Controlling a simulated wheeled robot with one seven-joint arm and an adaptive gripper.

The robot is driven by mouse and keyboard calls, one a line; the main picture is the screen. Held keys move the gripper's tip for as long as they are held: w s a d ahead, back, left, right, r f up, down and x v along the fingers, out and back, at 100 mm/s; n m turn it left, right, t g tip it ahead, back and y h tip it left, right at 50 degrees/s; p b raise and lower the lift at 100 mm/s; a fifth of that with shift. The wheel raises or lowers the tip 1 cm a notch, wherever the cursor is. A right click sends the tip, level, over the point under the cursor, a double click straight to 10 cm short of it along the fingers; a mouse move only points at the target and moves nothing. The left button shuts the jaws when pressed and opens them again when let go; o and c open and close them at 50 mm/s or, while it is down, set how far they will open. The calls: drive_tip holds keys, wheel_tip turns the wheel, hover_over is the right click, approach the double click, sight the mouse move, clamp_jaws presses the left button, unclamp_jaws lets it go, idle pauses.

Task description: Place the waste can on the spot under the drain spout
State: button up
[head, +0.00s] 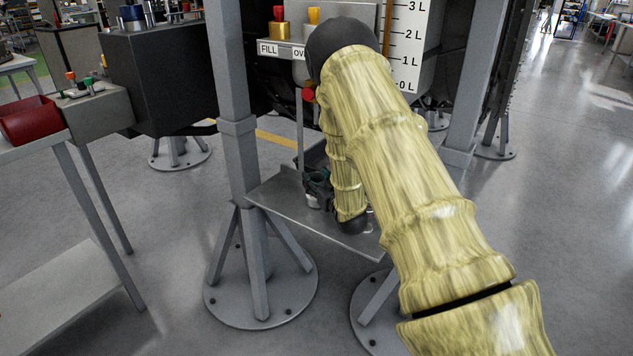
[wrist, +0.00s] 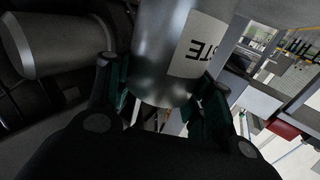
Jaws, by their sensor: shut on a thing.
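In the wrist view the waste can (wrist: 165,55) is a grey metal cylinder with a white label showing part of a word ending in "TE". My gripper (wrist: 160,98) has its dark green fingers shut on either side of it. In the head view my gripper (head: 318,186) is low over a grey metal shelf (head: 285,205) between the stand legs, mostly behind my arm. The can is largely hidden there, and I cannot tell whether it touches the shelf. The drain spout and the spot under it cannot be made out.
A grey stand post (head: 238,150) rises just left of the shelf. Above are the FILL label (head: 268,49), a red knob (head: 308,94) and a litre scale (head: 407,45). A side table (head: 70,135) with a red object (head: 30,121) stands at left. Floor at right is clear.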

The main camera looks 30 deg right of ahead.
drive_tip(key=shift+f, duration=0.1)
drive_tip(key=o, duration=1.4)
drive_tip(key=shift+s, duration=0.1)
drive_tip(key=s+a, duration=0.1)
drive_tip(key=s, duration=1)
drive_tip(key=shift+s+a, duration=0.3)
drive_tip(key=shift+s, duration=0.1)
